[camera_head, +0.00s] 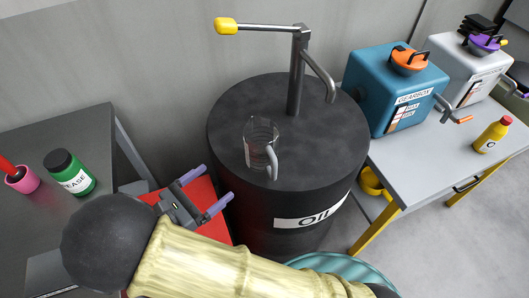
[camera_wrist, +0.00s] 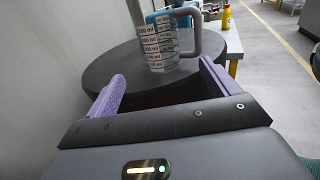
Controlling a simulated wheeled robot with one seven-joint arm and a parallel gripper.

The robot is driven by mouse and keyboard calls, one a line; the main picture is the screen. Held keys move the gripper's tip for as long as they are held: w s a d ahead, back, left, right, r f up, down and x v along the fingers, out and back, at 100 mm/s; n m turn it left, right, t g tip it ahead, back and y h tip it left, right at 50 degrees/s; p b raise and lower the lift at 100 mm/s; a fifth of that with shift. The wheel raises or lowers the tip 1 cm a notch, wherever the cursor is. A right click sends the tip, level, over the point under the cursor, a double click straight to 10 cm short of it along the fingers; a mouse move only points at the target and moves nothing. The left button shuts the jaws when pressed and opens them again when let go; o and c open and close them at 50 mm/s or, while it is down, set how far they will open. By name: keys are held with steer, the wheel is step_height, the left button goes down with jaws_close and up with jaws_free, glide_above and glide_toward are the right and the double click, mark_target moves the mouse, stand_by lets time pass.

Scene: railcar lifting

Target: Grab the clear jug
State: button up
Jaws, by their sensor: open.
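My gripper (camera_head: 207,190) is left of the drum in the head view. Its two purple fingers are apart with nothing between them, and it also shows in the wrist view (camera_wrist: 162,78). The jug is apart from the fingers.
A hand pump (camera_head: 296,75) with a yellow-tipped lever rises from the drum behind the jug. A dark table (camera_head: 60,140) with a green grease bottle (camera_head: 69,172) is at left. A grey bench (camera_head: 425,165) with a blue gearbox (camera_head: 385,85) and yellow bottle (camera_head: 492,135) is at right.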

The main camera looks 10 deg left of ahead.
mark_target(250, 152)
steer(key=x, duration=1)
steer(key=shift+p, duration=0.35)
steer(key=shift+r+p+x, duration=0.15)
steer(key=shift+p+x, duration=0.1)
steer(key=shift+x, duration=1.1)
steer(key=shift+r+p+x, duration=0.15)
steer(key=shift+p+x, duration=0.05)
steer(key=shift+x, duration=1.15)
steer(key=shift+a, duration=0.15)
steer(key=c, duration=0.8)
step_height(250, 152, up, 10)
